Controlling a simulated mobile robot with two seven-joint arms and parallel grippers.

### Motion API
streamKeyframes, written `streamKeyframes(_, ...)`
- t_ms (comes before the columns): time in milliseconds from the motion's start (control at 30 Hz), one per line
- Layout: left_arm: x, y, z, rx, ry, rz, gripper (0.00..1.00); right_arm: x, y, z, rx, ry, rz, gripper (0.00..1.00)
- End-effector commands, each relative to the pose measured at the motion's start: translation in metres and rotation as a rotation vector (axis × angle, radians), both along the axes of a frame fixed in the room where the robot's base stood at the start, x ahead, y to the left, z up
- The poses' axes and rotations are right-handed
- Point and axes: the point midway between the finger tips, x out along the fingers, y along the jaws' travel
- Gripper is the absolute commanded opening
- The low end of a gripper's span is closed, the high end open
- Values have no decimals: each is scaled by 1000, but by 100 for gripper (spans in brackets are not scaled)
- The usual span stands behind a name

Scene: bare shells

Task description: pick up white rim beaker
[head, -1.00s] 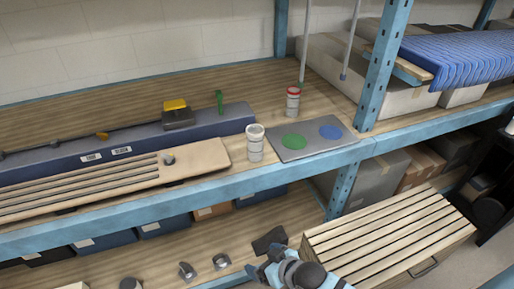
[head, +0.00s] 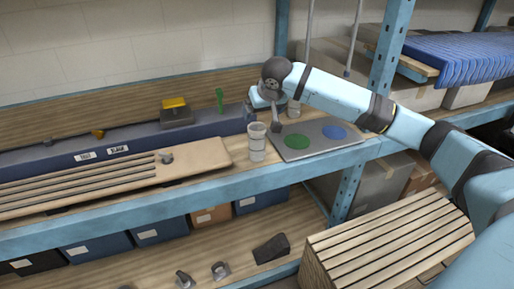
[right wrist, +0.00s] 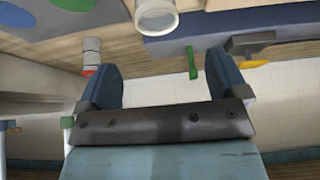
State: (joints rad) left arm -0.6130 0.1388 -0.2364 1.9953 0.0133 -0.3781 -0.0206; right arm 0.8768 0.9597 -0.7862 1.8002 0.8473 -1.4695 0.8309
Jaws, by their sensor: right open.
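The white rim beaker (head: 257,143), a pale grey cup with a white rim, stands upright on the upper shelf, left of a grey mat. In the right wrist view its round open mouth (right wrist: 156,18) shows at the top edge. My right gripper (head: 264,117) is open and empty, above and slightly behind and right of the beaker in the head view. In the right wrist view the open fingers (right wrist: 163,65) stand apart with nothing between them, and the beaker lies beyond their tips. My left gripper is not in view.
A red-rimmed beaker (right wrist: 91,55) stands close by; my right arm partly hides it in the head view. The grey mat (head: 315,149) carries green and blue discs. A grooved wooden board (head: 205,157) and a long blue beam (head: 60,146) lie left of the beaker.

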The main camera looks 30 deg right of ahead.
Motion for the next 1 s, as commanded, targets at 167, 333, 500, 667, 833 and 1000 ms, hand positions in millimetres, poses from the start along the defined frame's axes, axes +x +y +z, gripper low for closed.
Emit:
streamKeyframes(167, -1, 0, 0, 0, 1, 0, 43, 7, -9, -6, -3, 9, -25, 92)
streamKeyframes(333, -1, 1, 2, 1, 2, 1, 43, 24, -13, -36, -2, 9, -24, 92)
streamKeyframes(500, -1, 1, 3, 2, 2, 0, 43, 37, -15, -59, -3, 6, -23, 92)
streamKeyframes(667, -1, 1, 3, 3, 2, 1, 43, 41, -16, -68, -3, 5, -21, 92)
streamKeyframes(833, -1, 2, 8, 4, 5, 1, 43, 49, -16, -87, -4, 7, -21, 92)
streamKeyframes(1000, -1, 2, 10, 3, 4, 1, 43, 59, -18, -109, -5, 6, -22, 92)
